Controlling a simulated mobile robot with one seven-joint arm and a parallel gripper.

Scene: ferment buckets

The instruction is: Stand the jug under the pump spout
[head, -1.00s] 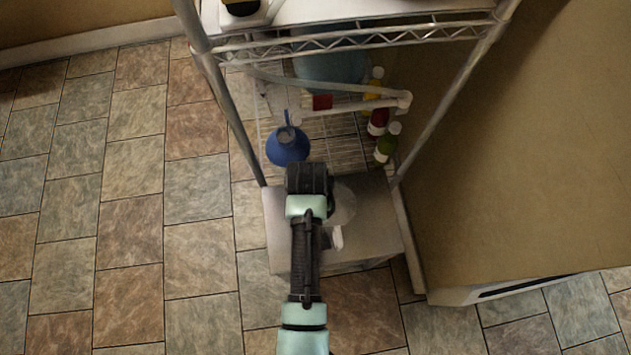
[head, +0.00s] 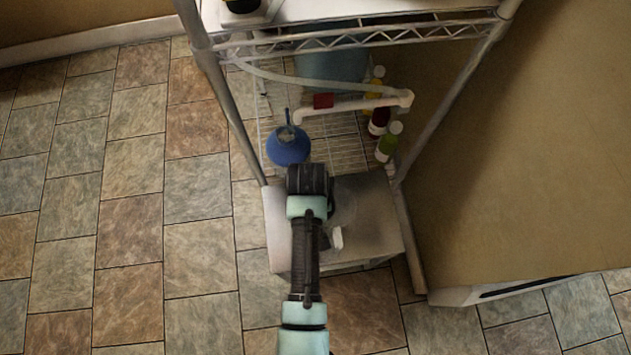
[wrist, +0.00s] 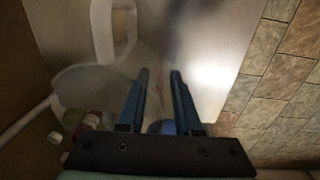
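The jug (head: 345,207) is a clear, faint vessel on the grey box, partly hidden by my gripper in the head view. Its white handle (head: 337,238) shows just right of my arm. In the wrist view the pale jug (wrist: 70,84) and its handle (wrist: 103,35) are left of my fingers. My gripper (wrist: 160,72) has two dark blue fingers apart, with nothing clearly held between them. In the head view my gripper (head: 307,170) is over the box, its fingers hidden. The white pump spout (head: 299,117) ends above the wire shelf, behind my gripper.
Bottles (head: 387,143) line the right side, and a teal bucket (head: 332,66) is behind. Rack posts (head: 232,105) flank the opening. The grey box (head: 375,225) sits in front.

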